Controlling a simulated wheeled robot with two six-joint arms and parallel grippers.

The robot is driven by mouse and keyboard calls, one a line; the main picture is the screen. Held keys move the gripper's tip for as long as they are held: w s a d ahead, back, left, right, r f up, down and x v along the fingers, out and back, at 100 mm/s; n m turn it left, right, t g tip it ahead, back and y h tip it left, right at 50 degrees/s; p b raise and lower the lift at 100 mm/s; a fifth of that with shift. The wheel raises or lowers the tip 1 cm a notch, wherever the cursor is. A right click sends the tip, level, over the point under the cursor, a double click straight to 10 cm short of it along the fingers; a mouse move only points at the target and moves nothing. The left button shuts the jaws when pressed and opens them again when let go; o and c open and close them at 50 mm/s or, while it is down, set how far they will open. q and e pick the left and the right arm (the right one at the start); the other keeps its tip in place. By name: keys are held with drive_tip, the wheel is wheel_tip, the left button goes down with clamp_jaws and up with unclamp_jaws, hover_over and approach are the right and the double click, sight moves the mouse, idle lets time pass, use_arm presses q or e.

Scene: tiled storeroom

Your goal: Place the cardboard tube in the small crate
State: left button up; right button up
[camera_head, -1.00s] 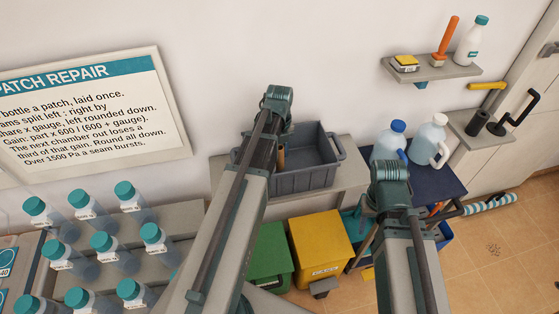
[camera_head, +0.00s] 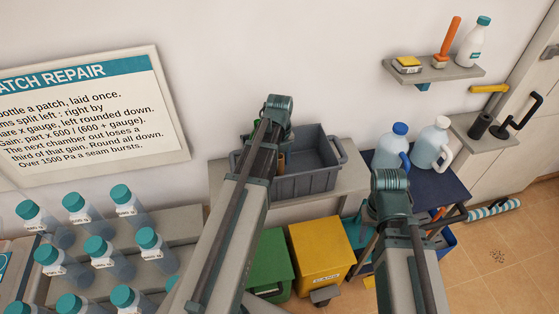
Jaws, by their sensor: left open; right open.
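The small crate (camera_head: 307,179) is a grey open box on a pale bench against the wall. A brown piece that looks like the cardboard tube (camera_head: 281,161) shows at the crate's left part, upright and partly covered by my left arm. I cannot tell whether it touches the crate floor. My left gripper (camera_head: 266,150) is at the crate's left side, open, its fingers mostly hidden behind my arm. My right gripper (camera_head: 371,212) is open, low in front of the dark blue table and right of the crate, also mostly hidden by its arm.
Blue-capped jug (camera_head: 392,146) and white-capped jug (camera_head: 432,144) stand on the blue table (camera_head: 445,186). A green bin (camera_head: 268,262) and a yellow bin (camera_head: 321,257) sit below the bench. Several teal-capped bottles (camera_head: 122,200) stand at left. A wall shelf (camera_head: 440,72) is upper right.

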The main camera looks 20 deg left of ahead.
use_arm(q)
drive_tip(key=shift+r, duration=0.1)
wheel_tip(320, 180, up, 12)
drive_tip(key=p, duration=1.2)
drive_tip(key=s+d+n, duration=0.7)
drive_tip(key=d+n, duration=0.4)
drive_tip(key=s+d+n+y, duration=0.1)
drive_tip(key=s+d+n, duration=0.6)
drive_tip(key=d+n, duration=0.3)
drive_tip(key=shift+s+d+n, duration=0.3)
drive_tip(key=shift+d+n, duration=0.1)
drive_tip(key=shift+n, duration=0.8)
drive_tip(key=shift+r, duration=0.1)
wheel_tip(320, 180, down, 9)
drive_tip(key=b, duration=0.8)
drive_tip(key=shift+b, duration=0.35)
